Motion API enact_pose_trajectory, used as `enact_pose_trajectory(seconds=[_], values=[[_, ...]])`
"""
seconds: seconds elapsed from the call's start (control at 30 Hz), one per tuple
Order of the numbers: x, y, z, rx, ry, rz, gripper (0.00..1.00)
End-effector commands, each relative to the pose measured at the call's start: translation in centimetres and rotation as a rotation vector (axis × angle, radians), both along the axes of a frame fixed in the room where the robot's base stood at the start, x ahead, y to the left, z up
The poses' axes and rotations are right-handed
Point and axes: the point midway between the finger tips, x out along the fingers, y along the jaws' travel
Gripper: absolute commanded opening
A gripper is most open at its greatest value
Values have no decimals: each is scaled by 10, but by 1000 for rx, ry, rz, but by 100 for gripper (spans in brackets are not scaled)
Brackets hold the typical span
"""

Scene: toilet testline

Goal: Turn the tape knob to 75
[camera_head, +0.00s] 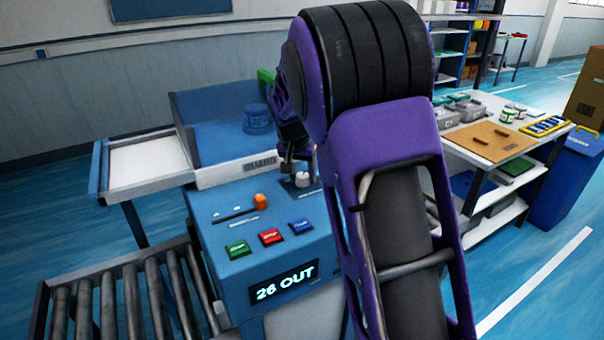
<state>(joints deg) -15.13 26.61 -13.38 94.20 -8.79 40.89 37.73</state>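My purple arm hides the panel's right side. Whether the fingers touch or grip the knob is too small to tell. The knob's scale cannot be read.
An orange slider (260,200) and green (237,249), red (270,237) and blue (301,226) buttons are on the panel. A blue guard box (215,110) stands behind. A roller conveyor (120,300) is at lower left. A worktable (490,150) stands right.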

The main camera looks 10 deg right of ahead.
Motion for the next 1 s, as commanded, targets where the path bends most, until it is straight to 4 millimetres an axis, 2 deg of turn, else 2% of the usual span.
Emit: enact_pose_trajectory(seconds=[0.03, 0.1, 0.37, 0.53, 0.67, 1.0], values=[[0, 0, 0, 0, 0, 0, 62], [0, 0, 0, 0, 0, 0, 73], [0, 0, 0, 0, 0, 1, 73], [-4, 2, 12, 0, -1, 1, 73], [-12, 7, 36, 2, -3, 1, 73], [-41, 22, 113, 1, -3, 2, 73]])
